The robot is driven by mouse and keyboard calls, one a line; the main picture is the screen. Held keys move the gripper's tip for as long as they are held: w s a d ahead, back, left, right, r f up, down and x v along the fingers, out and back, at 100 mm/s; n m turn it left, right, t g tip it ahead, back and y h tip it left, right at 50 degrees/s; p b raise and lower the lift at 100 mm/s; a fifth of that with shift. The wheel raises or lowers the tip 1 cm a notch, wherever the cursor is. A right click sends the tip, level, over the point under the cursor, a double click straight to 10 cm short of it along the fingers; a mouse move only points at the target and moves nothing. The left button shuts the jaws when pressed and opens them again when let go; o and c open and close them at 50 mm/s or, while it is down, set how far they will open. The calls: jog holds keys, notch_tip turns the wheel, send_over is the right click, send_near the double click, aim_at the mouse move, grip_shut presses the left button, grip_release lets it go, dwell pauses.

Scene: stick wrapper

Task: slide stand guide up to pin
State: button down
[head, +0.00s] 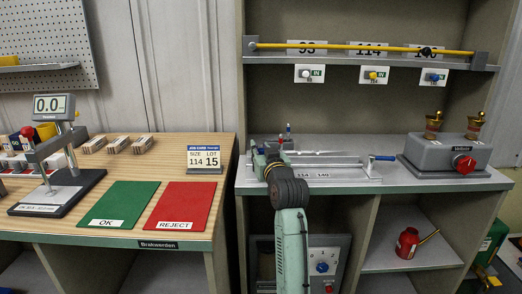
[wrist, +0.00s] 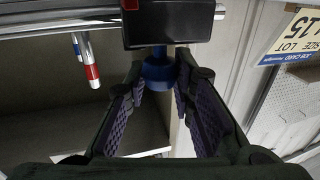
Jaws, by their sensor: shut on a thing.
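My gripper (wrist: 160,85) has its two purple-padded fingers on either side of a blue knob (wrist: 158,73), shut on it. The knob sits on a short stem against a black block (wrist: 168,22), likely the stand guide, on a metal rail (wrist: 60,28). In the head view my gripper (head: 264,155) is at the left end of the grey slide fixture (head: 330,172); my arm hides much of that end.
The fixture has a blue-handled lever (head: 384,158) at its right and number labels on its front. A grey box with a red knob (head: 463,163) stands farther right. The wooden table (head: 225,165) at left holds a job card (head: 205,159) reading size 114, lot 15.

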jog(key=shift+d, duration=0.1)
jog(key=shift+d, duration=1.4)
jog(key=c, duration=1.3)
grip_release()
jog(key=shift+c, duration=0.2)
jog(key=v, duration=1.2)
